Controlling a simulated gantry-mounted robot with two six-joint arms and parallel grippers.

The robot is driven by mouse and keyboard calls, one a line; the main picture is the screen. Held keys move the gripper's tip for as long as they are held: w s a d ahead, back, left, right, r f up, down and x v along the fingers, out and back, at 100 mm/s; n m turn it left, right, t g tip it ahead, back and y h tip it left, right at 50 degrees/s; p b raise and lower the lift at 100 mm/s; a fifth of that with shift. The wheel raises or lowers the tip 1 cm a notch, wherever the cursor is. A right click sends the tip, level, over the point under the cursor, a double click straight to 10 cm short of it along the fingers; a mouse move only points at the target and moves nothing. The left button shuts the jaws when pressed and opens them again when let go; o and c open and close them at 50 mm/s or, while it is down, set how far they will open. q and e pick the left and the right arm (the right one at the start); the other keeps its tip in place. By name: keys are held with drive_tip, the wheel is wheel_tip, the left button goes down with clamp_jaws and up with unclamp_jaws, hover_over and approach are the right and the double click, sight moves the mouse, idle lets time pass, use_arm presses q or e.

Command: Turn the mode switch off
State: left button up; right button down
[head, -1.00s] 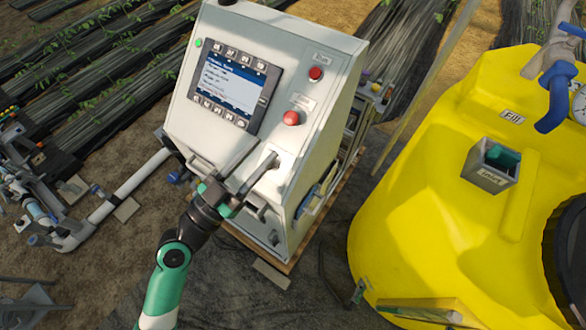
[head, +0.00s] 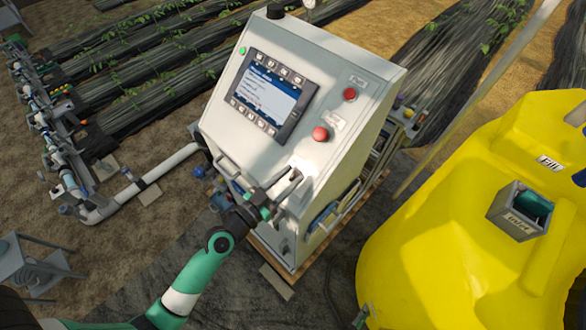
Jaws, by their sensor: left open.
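The white control cabinet (head: 330,78) stands in the middle of the head view with a sloped front. Its screen (head: 268,92) shows text, with rows of keys above and below. A red button (head: 320,134) sits below and right of the screen, and another red button (head: 349,94) sits higher. I cannot make out the mode switch; the gripper covers part of the panel there. I cannot tell if the fingers touch anything. My right gripper is not in view.
A yellow tank (head: 440,230) stands close on the right with a grey box (head: 518,210) on it. White pipes (head: 160,172) and valves run along the left. A grey stand (head: 35,265) is at the lower left. Dark ground lies before the cabinet.

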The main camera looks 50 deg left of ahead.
use_arm(q)
drive_tip(key=shift+w, duration=0.75)
drive_tip(key=shift+c, duration=0.3)
clamp_jaws()
